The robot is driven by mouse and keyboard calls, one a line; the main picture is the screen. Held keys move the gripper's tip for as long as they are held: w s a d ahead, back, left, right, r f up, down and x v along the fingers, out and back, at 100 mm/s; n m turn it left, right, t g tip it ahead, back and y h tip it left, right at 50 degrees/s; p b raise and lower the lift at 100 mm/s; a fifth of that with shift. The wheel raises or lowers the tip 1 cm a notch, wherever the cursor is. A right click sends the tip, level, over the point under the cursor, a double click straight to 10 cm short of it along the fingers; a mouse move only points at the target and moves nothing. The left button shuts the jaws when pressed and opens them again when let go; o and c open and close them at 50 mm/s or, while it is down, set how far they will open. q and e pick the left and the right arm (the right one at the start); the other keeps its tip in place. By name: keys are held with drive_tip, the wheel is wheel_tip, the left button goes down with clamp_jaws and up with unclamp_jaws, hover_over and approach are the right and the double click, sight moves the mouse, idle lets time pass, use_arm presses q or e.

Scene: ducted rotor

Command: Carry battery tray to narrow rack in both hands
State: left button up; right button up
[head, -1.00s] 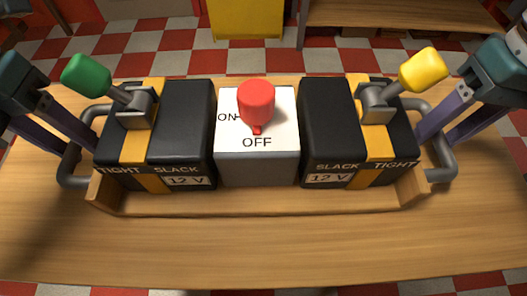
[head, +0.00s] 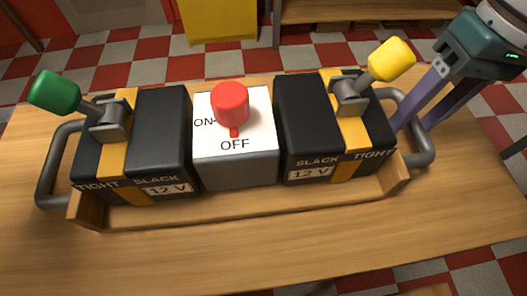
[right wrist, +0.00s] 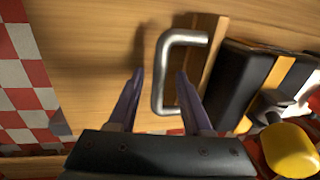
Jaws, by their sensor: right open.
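The wooden battery tray (head: 240,214) rests on a wooden table. It holds two black 12 V batteries, the left one (head: 160,130) and the right one (head: 306,115), with a white switch box (head: 234,165) between them. The red knob (head: 231,103) points to OFF. The left battery's strap lever has a green grip (head: 54,92); the right one's is yellow (head: 391,60). My right gripper (head: 410,128) is open at the right grey handle (head: 424,150). In the right wrist view its fingers (right wrist: 158,78) are apart, with the handle (right wrist: 160,75) at their tips. My left gripper is out of view.
The table top (head: 290,250) is bare in front of the tray. A yellow object (head: 217,20) and a wooden shelf (head: 365,10) stand behind, across the red and white checked floor (head: 120,50). Whether the shelf is the narrow rack, I cannot tell.

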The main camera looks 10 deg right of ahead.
wheel_tip(320, 180, up, 11)
drive_tip(key=d, duration=0.2)
drive_tip(key=shift+f, duration=0.15)
idle(0.4)
